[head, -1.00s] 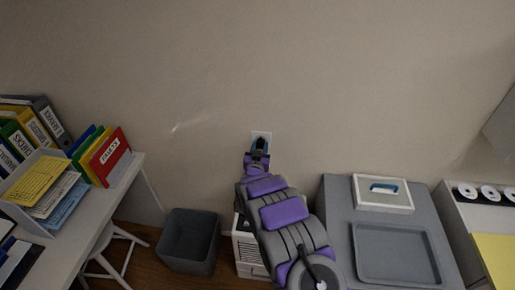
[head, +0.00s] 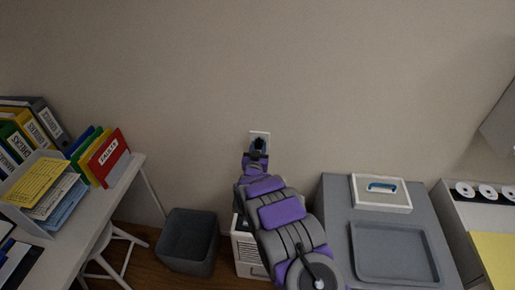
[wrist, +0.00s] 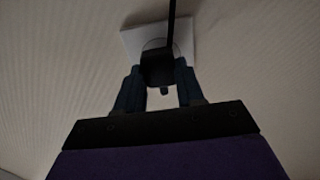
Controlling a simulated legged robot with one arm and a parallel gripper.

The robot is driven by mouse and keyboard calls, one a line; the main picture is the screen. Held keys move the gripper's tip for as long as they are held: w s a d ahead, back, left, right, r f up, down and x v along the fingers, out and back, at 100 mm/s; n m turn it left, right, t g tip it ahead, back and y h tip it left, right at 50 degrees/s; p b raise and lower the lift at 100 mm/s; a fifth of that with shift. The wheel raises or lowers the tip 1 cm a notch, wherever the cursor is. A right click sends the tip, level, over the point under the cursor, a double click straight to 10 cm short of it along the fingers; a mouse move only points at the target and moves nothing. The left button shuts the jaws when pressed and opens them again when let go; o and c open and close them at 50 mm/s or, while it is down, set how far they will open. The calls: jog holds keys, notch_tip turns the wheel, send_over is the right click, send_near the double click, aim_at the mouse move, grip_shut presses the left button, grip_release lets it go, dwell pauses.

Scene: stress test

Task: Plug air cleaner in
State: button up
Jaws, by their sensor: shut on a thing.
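A white wall outlet (head: 266,134) is on the beige wall in the middle of the head view; its plate (wrist: 130,42) also shows in the wrist view. My gripper (head: 259,143) is right at the outlet. In the wrist view my gripper (wrist: 160,82) is shut on a dark plug (wrist: 158,68), with a black cord (wrist: 171,16) running up from it. The plug is in front of the round socket; I cannot tell how deep it sits. The white air cleaner (head: 247,250) stands on the floor below, partly hidden by my arm.
A grey bin (head: 188,243) stands left of the air cleaner. A grey cabinet (head: 333,211) with a tray (head: 395,252) and a white box (head: 381,203) is on the right. A white desk (head: 100,205) with binders is at the left. The wall around the outlet is clear.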

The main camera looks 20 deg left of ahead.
jog(key=shift+w+a, duration=0.15)
jog(key=shift+w, duration=0.3)
dwell(0.3)
jog(key=o, duration=1.1)
jog(key=shift+c, duration=0.2)
jog(key=p+v, duration=0.3)
jog(key=v, duration=1.4)
jog(key=shift+s+a+f, duration=0.1)
jog(key=shift+a, duration=0.05)
